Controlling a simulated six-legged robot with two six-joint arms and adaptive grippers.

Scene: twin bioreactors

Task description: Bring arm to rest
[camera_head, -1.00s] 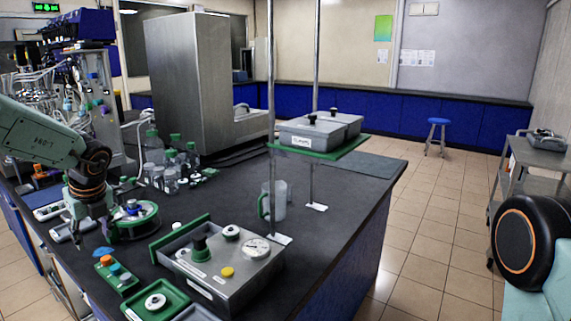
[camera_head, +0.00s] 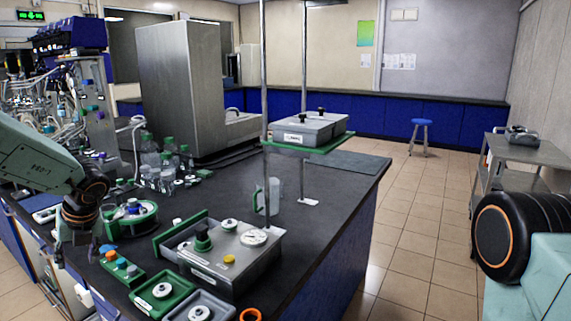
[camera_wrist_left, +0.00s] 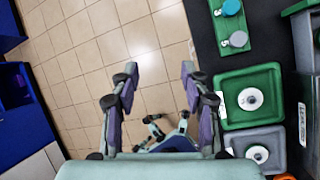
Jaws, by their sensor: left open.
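My left arm (camera_head: 40,155) comes in from the left in the head view, held beside the near left edge of the black bench (camera_head: 325,205). Its gripper (camera_head: 72,250) points down. In the left wrist view the two fingers of the gripper (camera_wrist_left: 157,75) are spread apart with nothing between them. Floor tiles (camera_wrist_left: 75,60) and part of my own legs lie below them. The bench's edge is just right of the fingers. A joint of my right arm (camera_head: 515,235) shows at the right of the head view; its gripper is out of frame.
A green block with coloured caps (camera_head: 121,267), a green tray (camera_head: 180,285) and a grey device with a gauge (camera_head: 215,278) sit near the bench's front edge. Bottles (camera_head: 150,150) stand farther back. A grey cart (camera_head: 535,150) stands at right.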

